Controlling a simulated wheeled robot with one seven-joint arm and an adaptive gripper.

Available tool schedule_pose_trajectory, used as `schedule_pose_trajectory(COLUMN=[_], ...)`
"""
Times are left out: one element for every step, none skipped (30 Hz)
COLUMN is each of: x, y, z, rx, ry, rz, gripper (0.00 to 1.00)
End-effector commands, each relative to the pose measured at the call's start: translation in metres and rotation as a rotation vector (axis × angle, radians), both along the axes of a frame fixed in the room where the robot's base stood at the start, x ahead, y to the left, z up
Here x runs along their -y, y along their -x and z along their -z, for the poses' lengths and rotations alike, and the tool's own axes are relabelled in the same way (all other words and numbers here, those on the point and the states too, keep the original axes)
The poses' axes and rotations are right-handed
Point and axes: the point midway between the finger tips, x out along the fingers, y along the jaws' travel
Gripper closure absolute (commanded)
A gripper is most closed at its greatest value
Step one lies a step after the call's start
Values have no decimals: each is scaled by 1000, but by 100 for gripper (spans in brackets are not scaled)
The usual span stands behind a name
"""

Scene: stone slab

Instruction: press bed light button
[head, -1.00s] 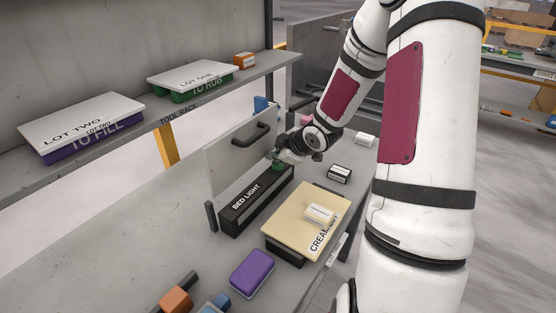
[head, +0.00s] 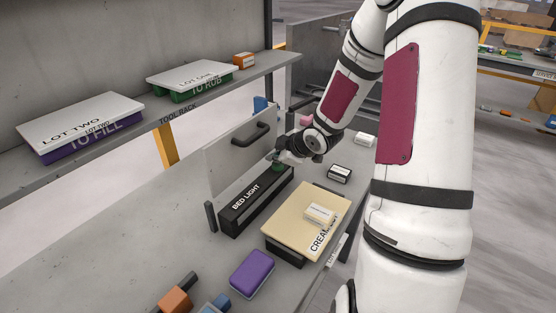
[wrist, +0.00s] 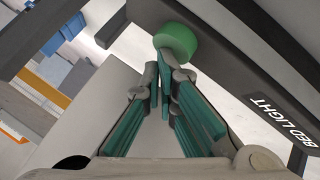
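The bed light is a long black box (head: 256,205) with white "BED LIGHT" lettering, lying along the slab in front of an upright grey panel. It also shows at the right of the wrist view (wrist: 262,75). Its round green button (wrist: 176,42) is at the far end, and in the head view the button (head: 277,168) is partly hidden by my gripper. My gripper (wrist: 165,68) is shut and empty, its fingertips together and overlapping the button's lower edge in the wrist view. I cannot tell whether they touch it. In the head view my gripper (head: 280,157) is right over the button.
The grey panel (head: 228,160) with a dark handle (head: 251,135) stands behind the box. A cream board (head: 302,213) with a small white box on it, a purple box (head: 252,273) and a small black-and-white box (head: 340,173) lie nearby. The tool rack shelf (head: 190,110) is behind.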

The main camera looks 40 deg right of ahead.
Motion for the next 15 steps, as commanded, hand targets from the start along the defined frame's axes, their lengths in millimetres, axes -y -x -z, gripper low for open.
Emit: schedule_pose_trajectory(x=[-1,-1,-1,-1,-1,0,0,0,0,0,0,0,0,0,0], y=[7,7,8,8,8,9,9,9,9,8,8,8,8,8,9], z=[12,11,11,10,10,9,9,9,9,9,9,9,9,9,8], rx=[-30,-31,-31,-31,-31,-31,-31,-31,-31,-31,-31,-31,-31,-31,-31], ry=[-10,-10,-10,-10,-10,-10,-9,-9,-10,-10,-10,-10,-10,-10,-9], rz=[6,6,6,6,6,6,7,7,8,8,8,8,8,8,9], gripper=[100,100,100,100,100,100,100,100,100,100,100,100,100,100,100])
